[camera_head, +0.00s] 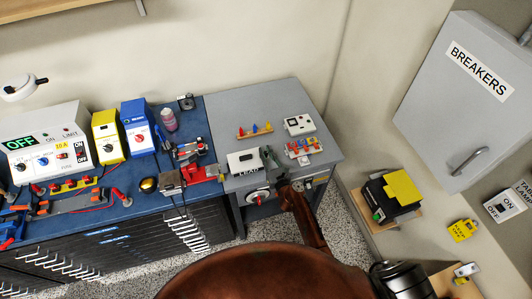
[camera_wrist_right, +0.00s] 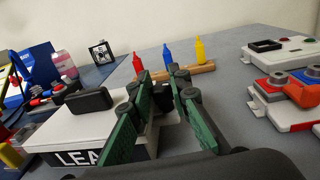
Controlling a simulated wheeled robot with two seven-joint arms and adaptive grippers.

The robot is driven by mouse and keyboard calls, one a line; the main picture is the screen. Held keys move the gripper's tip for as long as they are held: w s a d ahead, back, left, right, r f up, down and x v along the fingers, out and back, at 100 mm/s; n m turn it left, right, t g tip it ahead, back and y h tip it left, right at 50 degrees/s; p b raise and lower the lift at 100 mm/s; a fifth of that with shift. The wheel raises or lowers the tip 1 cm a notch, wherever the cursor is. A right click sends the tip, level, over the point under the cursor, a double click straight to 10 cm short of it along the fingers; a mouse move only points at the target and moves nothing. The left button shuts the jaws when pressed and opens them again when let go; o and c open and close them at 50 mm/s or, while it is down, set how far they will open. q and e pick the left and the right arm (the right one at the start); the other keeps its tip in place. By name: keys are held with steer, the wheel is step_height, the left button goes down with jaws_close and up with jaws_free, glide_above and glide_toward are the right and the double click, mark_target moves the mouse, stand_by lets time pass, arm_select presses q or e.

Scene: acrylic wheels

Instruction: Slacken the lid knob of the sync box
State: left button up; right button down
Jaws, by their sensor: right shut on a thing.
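My right gripper (camera_head: 268,160) is at the front of the grey bench top, just right of a white box (camera_head: 244,161) with a partly readable "LEA" label. In the right wrist view its green fingers (camera_wrist_right: 160,82) stand on both sides of a small dark knob-like part (camera_wrist_right: 164,98), and are shut on it. A pale body shows below this part, mostly hidden by the fingers; I cannot tell for sure that it is the sync box. The white box (camera_wrist_right: 85,128) with a black top handle (camera_wrist_right: 89,101) is close beside the left finger. My left gripper is not in view.
Behind the fingers a wooden rack (camera_wrist_right: 175,73) holds red, blue and yellow pieces. To the right are a unit with orange and grey parts (camera_wrist_right: 290,92) and a white panel box (camera_head: 299,125). A red vise (camera_head: 205,175) stands left. The bench's right rear is clear.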

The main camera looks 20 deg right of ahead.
steer(key=shift+n+y, duration=0.4)
steer(key=shift+y, duration=0.2)
steer(key=shift+d+f+n+g+y, duration=0.1)
steer(key=shift+n+g+y, duration=0.2)
steer(key=shift+n+y, duration=0.45)
steer(key=n+y+b, duration=0.1)
steer(key=y, duration=0.1)
steer(key=shift+w+f+n+g+y, duration=0.1)
steer(key=shift+n+g+y, duration=0.15)
steer(key=shift+g+y, duration=0.15)
steer(key=n+g+y+b, duration=0.5)
steer(key=y+b, duration=0.1)
steer(key=b, duration=0.2)
steer(key=shift+f+g+y, duration=0.1)
steer(key=shift+g+y, duration=0.2)
steer(key=shift+y, duration=0.05)
steer(key=shift+r+n+g+y+b, duration=0.25)
steer(key=shift+n+g+y+b, duration=0.5)
steer(key=shift+b, duration=0.65)
steer(key=shift+n+g, duration=0.25)
steer(key=c, duration=1.8)
jaws_free()
steer(key=shift+o, duration=0.2)
